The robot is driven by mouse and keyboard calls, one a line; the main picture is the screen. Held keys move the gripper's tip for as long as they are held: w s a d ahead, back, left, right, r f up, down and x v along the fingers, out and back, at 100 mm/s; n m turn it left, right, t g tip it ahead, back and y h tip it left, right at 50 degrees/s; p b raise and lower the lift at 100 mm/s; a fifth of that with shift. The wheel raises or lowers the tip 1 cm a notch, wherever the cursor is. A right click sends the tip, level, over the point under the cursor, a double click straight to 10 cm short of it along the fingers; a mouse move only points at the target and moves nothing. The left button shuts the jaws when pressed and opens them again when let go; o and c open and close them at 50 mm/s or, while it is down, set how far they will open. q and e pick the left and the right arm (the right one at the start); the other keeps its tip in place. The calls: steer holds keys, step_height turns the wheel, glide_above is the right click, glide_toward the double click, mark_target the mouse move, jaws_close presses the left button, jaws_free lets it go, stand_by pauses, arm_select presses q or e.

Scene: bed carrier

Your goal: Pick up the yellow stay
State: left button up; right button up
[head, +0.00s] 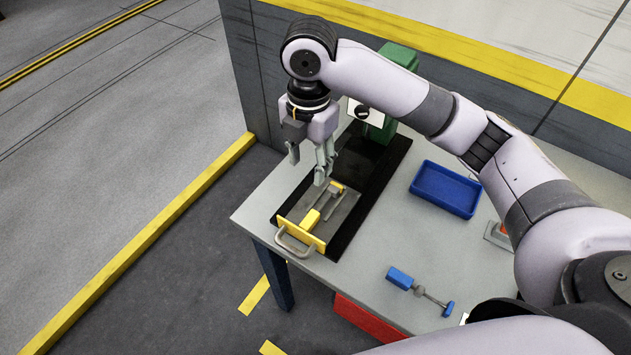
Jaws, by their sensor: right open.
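A yellow bar-like piece (310,220), which may be the yellow stay, lies on the grey carrier bed (343,214) on the table. A smaller yellow part (337,187) shows at the far end of a grey rod on the same bed. A yellow end plate (300,236) with a metal loop handle stands at the bed's near end. My right gripper (308,164) is open and empty, pointing down above the far left part of the bed, apart from the yellow pieces. My left gripper is not in view.
A blue tray (445,189) sits right of the black mat (365,207). A blue-ended tool (421,291) lies near the front edge. A green machine (393,62) stands behind. The table (350,275) is bare in front of the mat.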

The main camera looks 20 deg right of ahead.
steer(key=p, duration=0.3)
glide_above(314, 213)
step_height(314, 213, down, 10)
steer(key=shift+w+a+f, duration=0.1)
steer(key=shift+f, duration=0.7)
steer(key=f, duration=0.2)
steer(key=f+p, duration=0.1)
steer(key=shift+d+f+p, duration=0.2)
steer(key=shift+f+p, duration=0.1)
steer(key=shift+f, duration=0.6)
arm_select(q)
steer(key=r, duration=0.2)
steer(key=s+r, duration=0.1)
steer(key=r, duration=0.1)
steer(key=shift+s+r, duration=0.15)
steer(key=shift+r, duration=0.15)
arm_select(e)
steer(key=shift+c, duration=0.5)
